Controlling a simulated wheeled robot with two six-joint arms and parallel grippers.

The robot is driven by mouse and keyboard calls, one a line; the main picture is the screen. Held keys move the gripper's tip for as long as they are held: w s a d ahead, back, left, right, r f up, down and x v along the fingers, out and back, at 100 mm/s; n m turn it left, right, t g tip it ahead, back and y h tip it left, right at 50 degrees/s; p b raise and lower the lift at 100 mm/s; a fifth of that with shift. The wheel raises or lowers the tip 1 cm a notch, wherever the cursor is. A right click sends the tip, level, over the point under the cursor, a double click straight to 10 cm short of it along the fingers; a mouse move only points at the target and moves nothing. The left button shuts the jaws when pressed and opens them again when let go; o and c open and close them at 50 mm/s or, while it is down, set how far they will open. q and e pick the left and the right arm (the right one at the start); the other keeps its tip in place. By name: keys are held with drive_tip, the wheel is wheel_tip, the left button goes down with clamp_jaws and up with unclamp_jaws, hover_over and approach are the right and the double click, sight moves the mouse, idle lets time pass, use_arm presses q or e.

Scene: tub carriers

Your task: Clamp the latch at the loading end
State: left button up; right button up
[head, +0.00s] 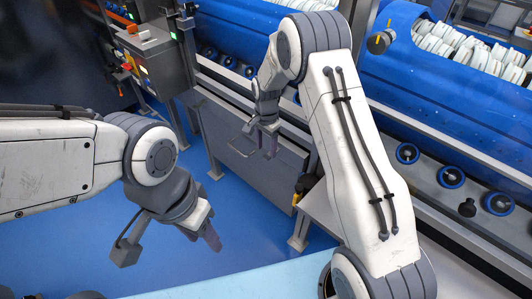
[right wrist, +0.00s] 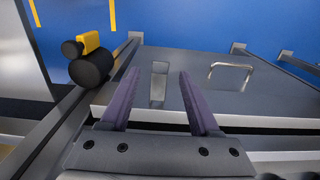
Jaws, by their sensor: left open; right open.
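My right gripper (head: 264,145) is open and empty, in front of a grey panel below the blue machine. In the right wrist view its purple fingers (right wrist: 156,85) are spread, with a pale rectangular plate or slot (right wrist: 158,84) showing between and beyond them. A black and yellow knob-like fitting (right wrist: 90,60), possibly the latch, is left of the fingers and apart from them. A similar fitting shows in the head view (head: 304,187), right of the gripper. I cannot tell for sure which part is the latch. My left gripper (head: 210,238) is open and empty over the blue floor.
A metal loop handle (right wrist: 232,68) sits on the grey panel (right wrist: 200,105); it also shows in the head view (head: 240,147). A control box (head: 150,55) stands at upper left. Blue tubs (head: 440,70) with white items line the back. The blue floor (head: 240,220) is clear.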

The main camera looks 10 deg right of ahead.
sight(266, 158)
drive_tip(key=shift+f, duration=1.55)
clamp_jaws()
drive_tip(key=shift+a+f+b, duration=0.1)
drive_tip(key=shift+f+b, duration=0.2)
drive_tip(key=shift+b, duration=0.55)
wheel_tip(266, 158, down, 7)
drive_tip(key=w+d+t+h+b, duration=0.1)
drive_tip(key=t+h+b, duration=0.7)
drive_tip(key=b, duration=3.9)
drive_tip(key=shift+d+r+h, duration=0.2)
drive_tip(key=shift+d+h, duration=0.15)
drive_tip(key=shift+h, duration=1.95)
